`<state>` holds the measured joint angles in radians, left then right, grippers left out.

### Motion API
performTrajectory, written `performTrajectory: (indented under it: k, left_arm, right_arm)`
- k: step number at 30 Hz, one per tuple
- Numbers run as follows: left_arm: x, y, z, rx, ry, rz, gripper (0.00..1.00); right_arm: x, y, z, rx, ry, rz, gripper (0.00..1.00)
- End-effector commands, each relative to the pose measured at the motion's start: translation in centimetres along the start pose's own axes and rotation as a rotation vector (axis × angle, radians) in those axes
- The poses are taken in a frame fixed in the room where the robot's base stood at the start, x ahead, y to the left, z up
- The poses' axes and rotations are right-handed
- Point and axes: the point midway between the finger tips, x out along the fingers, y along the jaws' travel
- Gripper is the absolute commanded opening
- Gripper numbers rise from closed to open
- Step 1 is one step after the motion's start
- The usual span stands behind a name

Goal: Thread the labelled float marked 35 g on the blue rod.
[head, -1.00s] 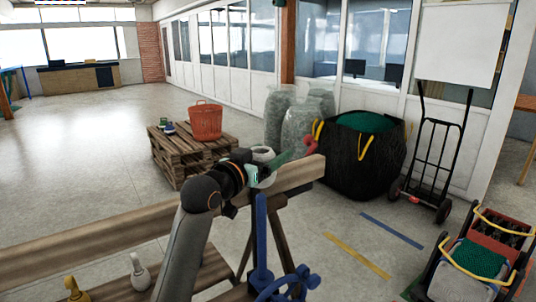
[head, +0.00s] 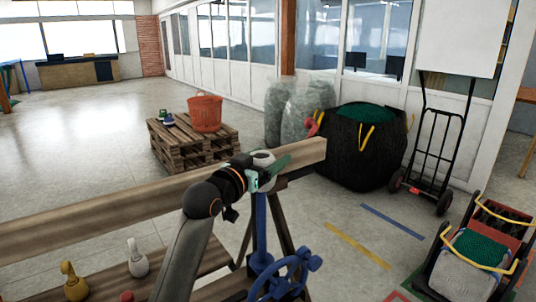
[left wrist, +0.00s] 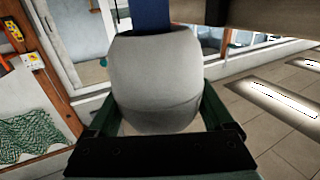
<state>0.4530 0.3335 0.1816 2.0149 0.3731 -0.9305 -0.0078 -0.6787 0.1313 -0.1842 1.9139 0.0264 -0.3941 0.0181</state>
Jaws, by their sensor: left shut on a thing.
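My left gripper (head: 268,174) is shut on a pale grey-white float (head: 263,158), at the top of the upright blue rod (head: 262,222) beside the wooden beam. In the left wrist view the rounded float (left wrist: 153,85) sits between my gripper's fingers (left wrist: 165,122), and the blue rod (left wrist: 151,14) meets its far end. The float hides the rod's end, so I cannot tell how far the rod is inside it. No 35 g label is readable. My right gripper is not in view.
A long wooden beam (head: 110,215) crosses in front. A mustard float (head: 74,283) and a grey float (head: 138,258) stand on the lower plank. A blue handwheel (head: 287,272) is near the rod's foot. A pallet (head: 178,146) and a black bag (head: 360,160) stand beyond.

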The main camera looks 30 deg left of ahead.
Motion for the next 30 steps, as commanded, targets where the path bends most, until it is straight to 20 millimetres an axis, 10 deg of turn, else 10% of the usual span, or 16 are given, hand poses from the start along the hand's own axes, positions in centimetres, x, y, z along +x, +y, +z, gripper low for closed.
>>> performTrajectory:
  k: [14, 15, 19, 30]
  left_arm:
    - [-0.01, -0.01, 0.94, 0.0, 0.001, 0.0, 0.2]
    - [-0.01, -0.01, 0.94, 0.0, 0.001, 0.0, 0.86]
    - [-0.01, -0.01, 0.94, 0.0, 0.001, 0.0, 1.0]
    - [-0.78, -0.05, 1.05, 0.001, 0.0, -0.001, 1.0]
  right_arm:
    - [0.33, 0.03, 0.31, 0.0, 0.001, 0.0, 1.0]
    - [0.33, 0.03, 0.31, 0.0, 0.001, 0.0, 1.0]
    - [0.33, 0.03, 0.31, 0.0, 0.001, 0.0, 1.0]
    - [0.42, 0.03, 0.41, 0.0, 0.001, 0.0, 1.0]
